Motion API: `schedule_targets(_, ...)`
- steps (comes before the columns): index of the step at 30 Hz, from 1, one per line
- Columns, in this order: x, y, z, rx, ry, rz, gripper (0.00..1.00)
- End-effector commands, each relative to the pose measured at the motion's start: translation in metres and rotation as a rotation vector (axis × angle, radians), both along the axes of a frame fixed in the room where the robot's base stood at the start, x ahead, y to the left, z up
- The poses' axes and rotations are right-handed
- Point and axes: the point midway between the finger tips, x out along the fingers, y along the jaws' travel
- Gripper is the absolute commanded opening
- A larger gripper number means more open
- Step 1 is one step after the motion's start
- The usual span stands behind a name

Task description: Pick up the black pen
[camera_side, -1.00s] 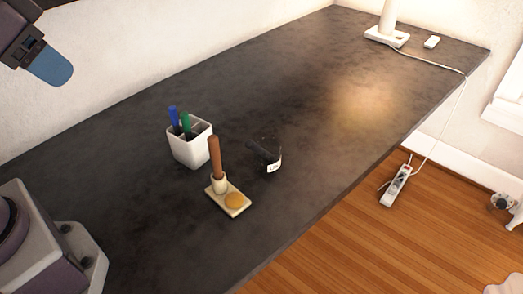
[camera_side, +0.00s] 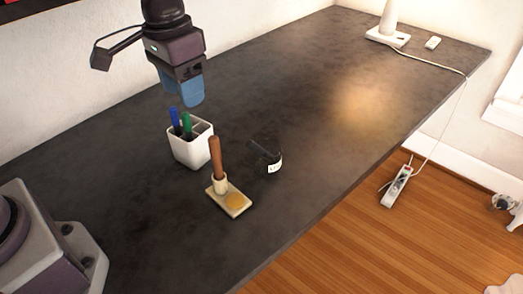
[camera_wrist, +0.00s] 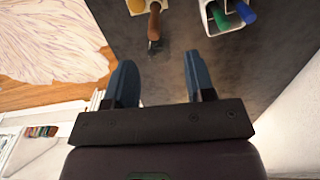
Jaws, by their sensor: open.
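No black pen can be clearly picked out. A dark object with a white label (camera_side: 267,155) lies on the dark table right of the brown-handled tool, its shape hard to tell against the surface. In the wrist view a small dark piece (camera_wrist: 153,46) shows by the handle's end; I cannot tell what it is. My gripper (camera_side: 185,93) is above the table, behind and above the white pen cup (camera_side: 190,150). In the wrist view my gripper (camera_wrist: 160,75) has its two blue fingers wide apart with nothing between them.
The cup holds a blue pen (camera_side: 174,118) and a green pen (camera_side: 187,122). The brown-handled tool (camera_side: 215,158) stands upright in a cream stand (camera_side: 230,203) with a round yellow pad. A lamp base (camera_side: 387,37) is at the far end. The table's right half is clear.

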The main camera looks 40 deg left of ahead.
Motion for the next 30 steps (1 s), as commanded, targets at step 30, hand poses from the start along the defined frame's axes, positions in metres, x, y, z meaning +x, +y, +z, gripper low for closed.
schedule_targets(30,0.103,-0.051,-0.134,0.013,0.045,0.123,0.50)
